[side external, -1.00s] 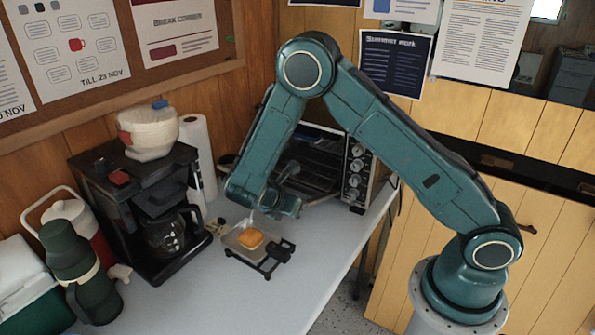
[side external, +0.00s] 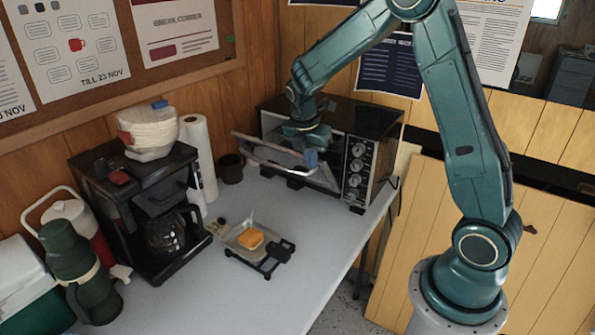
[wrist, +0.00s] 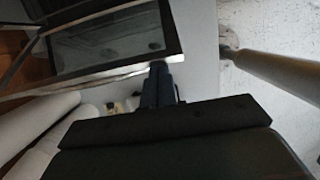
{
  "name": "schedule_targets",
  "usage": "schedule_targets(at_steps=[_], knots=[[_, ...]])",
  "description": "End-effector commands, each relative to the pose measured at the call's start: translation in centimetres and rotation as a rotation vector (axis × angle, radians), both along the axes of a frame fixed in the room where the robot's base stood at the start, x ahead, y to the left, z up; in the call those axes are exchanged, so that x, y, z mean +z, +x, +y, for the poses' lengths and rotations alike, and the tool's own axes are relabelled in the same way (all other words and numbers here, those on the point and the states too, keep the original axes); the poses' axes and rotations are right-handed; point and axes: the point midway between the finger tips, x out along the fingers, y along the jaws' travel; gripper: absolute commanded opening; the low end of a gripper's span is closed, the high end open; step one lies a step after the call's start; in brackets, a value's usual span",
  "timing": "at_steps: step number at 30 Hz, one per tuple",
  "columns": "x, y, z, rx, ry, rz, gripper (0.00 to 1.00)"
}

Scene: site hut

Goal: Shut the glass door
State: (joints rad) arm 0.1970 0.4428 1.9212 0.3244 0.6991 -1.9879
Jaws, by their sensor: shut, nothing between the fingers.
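The toaster oven (side external: 375,122) stands against the back wall, black with a column of knobs at its right. Its glass door (side external: 268,152) is partly open, tilted outward with its silver-edged rim toward the room. In the wrist view the dark glass panel (wrist: 110,42) fills the upper left. My gripper (side external: 311,158) is shut and empty, at the right part of the door's outer edge. In the wrist view the fingers (wrist: 158,85) reach the door's bright lower edge; whether they touch it I cannot tell for sure. My wrist hides part of the oven front.
A small tray (side external: 266,262) with a piece of toast (side external: 251,239) sits on the table (side external: 215,295) in front of the oven. A coffee maker (side external: 150,190), paper roll (side external: 200,160) and dark cup (side external: 231,169) stand left.

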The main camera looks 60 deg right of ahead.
Motion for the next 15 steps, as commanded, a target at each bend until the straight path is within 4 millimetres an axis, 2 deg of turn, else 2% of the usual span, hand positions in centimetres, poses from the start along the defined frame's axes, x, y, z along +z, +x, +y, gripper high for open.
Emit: schedule_targets(at_steps=[1, 11, 15], knots=[[0.5, 0.0, -0.9, -0.007, 0.028, -0.003, 0.0], [2.6, 0.0, -5.0, -0.005, 0.223, -0.001, 0.0], [3.2, 0.0, -6.5, -0.002, 0.231, -0.002, 0.0]])
